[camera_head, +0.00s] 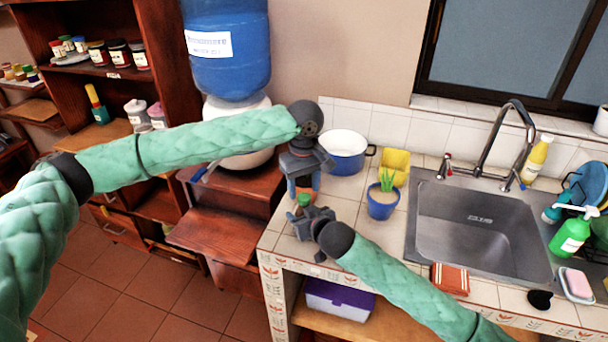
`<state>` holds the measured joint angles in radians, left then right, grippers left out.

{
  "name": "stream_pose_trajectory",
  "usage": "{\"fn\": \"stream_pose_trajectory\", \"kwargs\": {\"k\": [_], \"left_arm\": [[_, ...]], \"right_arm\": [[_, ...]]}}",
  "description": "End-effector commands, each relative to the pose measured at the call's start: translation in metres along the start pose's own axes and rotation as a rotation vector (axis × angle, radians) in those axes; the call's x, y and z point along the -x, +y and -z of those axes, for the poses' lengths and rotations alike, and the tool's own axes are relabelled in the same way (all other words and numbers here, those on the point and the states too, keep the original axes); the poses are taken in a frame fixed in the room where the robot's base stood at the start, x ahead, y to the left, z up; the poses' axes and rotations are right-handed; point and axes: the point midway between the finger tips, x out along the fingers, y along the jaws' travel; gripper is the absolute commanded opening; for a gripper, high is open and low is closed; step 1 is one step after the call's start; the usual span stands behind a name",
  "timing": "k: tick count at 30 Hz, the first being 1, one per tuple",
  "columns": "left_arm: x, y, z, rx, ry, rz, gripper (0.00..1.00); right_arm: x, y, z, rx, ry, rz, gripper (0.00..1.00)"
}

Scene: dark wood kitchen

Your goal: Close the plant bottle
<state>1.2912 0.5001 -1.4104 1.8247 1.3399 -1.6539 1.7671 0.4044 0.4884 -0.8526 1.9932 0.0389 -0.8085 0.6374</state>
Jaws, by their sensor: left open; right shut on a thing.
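A small bottle with a green top (304,200) stands at the left end of the tiled counter (345,212). My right gripper (299,217) is shut on the bottle from the front. My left gripper (303,188) is open, pointing down directly above and around the green top. I cannot tell whether its fingers touch the top, or whether the top is a cap seated on the bottle. A plant in a blue pot (383,204) stands to the right, apart from both grippers.
A white-and-blue pot (346,154) and a yellow container (396,166) stand behind. The sink (480,228) is to the right, with a reddish sponge or cloth (450,279) at its front. A blue water dispenser (228,60) stands on the left. The counter's left edge is close to the bottle.

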Motion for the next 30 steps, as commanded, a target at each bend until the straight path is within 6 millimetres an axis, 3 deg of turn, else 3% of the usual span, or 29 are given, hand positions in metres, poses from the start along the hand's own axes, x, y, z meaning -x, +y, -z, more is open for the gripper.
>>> {"fn": "stream_pose_trajectory", "kwargs": {"k": [6, 18, 25, 30], "left_arm": [[-0.021, 0.0, 0.0, 0.0, 0.0, 0.0, 0.5], [-0.026, 0.0, 0.0, -0.001, 0.0, 0.0, 0.5], [-0.026, 0.0, 0.0, -0.001, 0.0, 0.0, 0.07], [-0.026, 0.0, 0.0, -0.004, 0.0, 0.0, 0.04]], "right_arm": [[0.0, 0.0, -0.001, 0.0, -0.001, 0.0, 0.0], [0.0, 0.0, -0.001, 0.0, -0.001, 0.0, 0.0], [0.0, 0.0, -0.001, 0.0, -0.001, 0.0, 0.0], [0.0, 0.0, -0.001, 0.0, -0.001, 0.0, 0.0]]}}
